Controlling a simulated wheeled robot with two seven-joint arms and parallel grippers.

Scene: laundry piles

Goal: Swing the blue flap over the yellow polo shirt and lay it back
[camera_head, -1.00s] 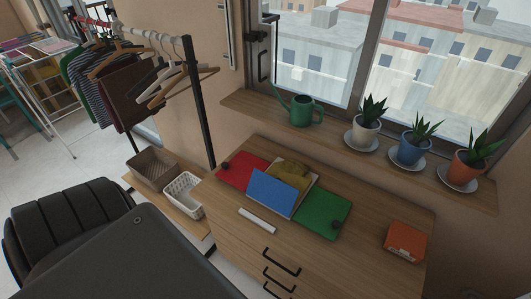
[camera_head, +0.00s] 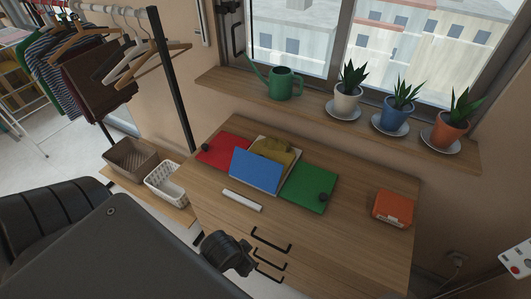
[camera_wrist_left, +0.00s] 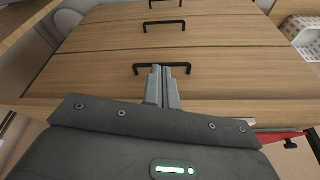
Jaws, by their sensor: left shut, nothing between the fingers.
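The blue flap (camera_head: 256,171) of a folding board is raised and tilted on the dresser top, in front of the yellow polo shirt (camera_head: 277,148). The shirt lies folded on the pale middle panel and is partly hidden by the flap. The red flap (camera_head: 222,150) lies flat at left and the green flap (camera_head: 306,187) at right. My left gripper (camera_wrist_left: 163,72) shows in the left wrist view with its fingers together and empty, before the drawer fronts. In the head view, a dark part of my arm shows below the dresser's front edge. My right gripper is not in view.
A white bar (camera_head: 242,200) lies in front of the board. An orange box (camera_head: 393,208) sits at right on the dresser. Black drawer handles (camera_head: 271,240) stick out from its front. Potted plants and a green watering can (camera_head: 281,84) stand on the sill. Two baskets stand at left.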

